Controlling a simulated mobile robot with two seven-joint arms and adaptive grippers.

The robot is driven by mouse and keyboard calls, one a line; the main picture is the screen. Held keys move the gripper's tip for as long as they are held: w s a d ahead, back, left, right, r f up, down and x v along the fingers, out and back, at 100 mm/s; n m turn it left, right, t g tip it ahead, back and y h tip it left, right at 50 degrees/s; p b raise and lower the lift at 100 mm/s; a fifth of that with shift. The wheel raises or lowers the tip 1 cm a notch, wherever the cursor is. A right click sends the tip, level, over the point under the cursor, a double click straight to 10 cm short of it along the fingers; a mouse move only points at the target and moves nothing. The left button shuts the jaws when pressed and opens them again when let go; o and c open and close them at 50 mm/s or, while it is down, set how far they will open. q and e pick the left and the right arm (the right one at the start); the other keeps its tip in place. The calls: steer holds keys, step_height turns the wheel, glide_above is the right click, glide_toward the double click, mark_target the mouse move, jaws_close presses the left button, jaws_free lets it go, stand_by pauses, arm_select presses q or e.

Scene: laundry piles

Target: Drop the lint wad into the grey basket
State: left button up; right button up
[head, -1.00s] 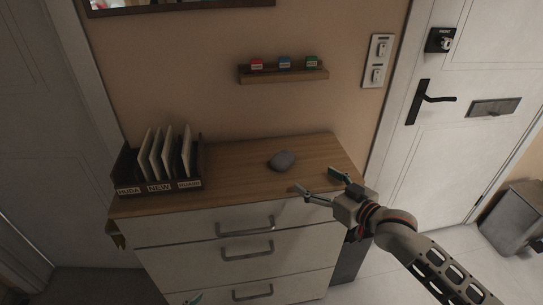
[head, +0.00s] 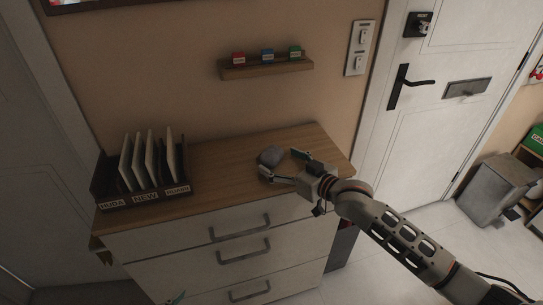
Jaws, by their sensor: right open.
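The lint wad, a small grey rounded lump (head: 270,156), lies on the wooden top of the dresser (head: 225,155). My right gripper (head: 279,165) is open over the dresser top, with its fingers pointing left toward the wad. One finger is just in front of the wad and the other is to its right. I cannot tell whether they touch it. A grey bin-like container (head: 493,188) stands on the floor at the right by the door; I cannot tell whether it is the grey basket. A small tip at the bottom edge may be my left gripper, but it is too cut off to judge.
A wooden file holder (head: 143,197) with several upright cards stands on the dresser's left end. A small wall shelf (head: 266,68) holds red, blue and green blocks. A white door (head: 455,75) is at the right. The middle of the dresser top is mostly clear.

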mark_target(272, 155)
steer(key=x, duration=0.2)
steer(key=r+x, duration=0.1)
steer(key=x, duration=0.1)
steer(key=shift+w+a+f, duration=0.15)
steer(key=shift+a, duration=0.05)
steer(key=c, duration=0.8)
steer(key=shift+c, duration=0.2)
